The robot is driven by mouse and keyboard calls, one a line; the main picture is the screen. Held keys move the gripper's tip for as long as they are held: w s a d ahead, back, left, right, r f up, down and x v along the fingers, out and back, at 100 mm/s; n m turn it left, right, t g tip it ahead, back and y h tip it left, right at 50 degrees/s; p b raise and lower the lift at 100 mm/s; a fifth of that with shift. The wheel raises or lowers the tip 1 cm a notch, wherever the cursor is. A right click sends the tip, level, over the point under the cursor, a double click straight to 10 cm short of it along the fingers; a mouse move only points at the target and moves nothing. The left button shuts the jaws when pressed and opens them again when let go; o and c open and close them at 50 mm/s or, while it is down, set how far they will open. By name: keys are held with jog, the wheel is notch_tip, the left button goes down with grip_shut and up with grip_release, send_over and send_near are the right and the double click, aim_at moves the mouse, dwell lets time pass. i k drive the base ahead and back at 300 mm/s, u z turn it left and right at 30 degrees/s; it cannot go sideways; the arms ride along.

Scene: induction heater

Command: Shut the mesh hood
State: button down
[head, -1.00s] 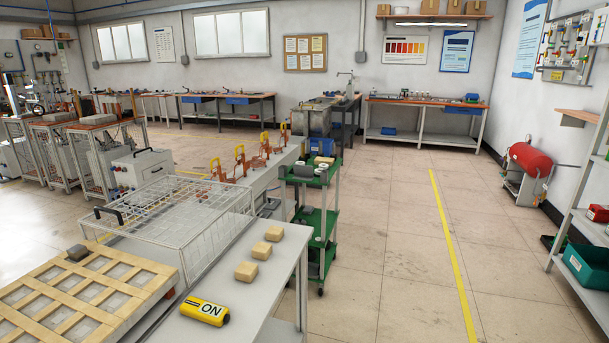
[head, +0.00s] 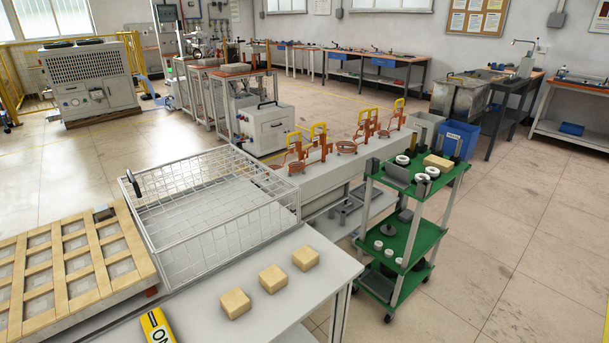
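The mesh hood (head: 212,240) is a white wire-mesh box on the grey bench at left centre in the head view. A black handle (head: 133,184) sits on its left end. The mesh is see-through, and I cannot tell for sure whether the hood is raised or fully down. My gripper and arm are not in view.
A wooden lattice panel (head: 70,255) lies left of the hood. Several tan blocks (head: 272,278) and a yellow ON pendant (head: 157,326) lie on the near bench. A green trolley (head: 414,232) stands to the right. Open floor (head: 510,240) lies at right.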

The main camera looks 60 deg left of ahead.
aim_at(131, 176)
jog(key=u, duration=0.45)
jog(key=i, duration=0.75)
jog(key=u, duration=1.4)
jog(key=i, duration=0.6)
jog(key=u, duration=0.6)
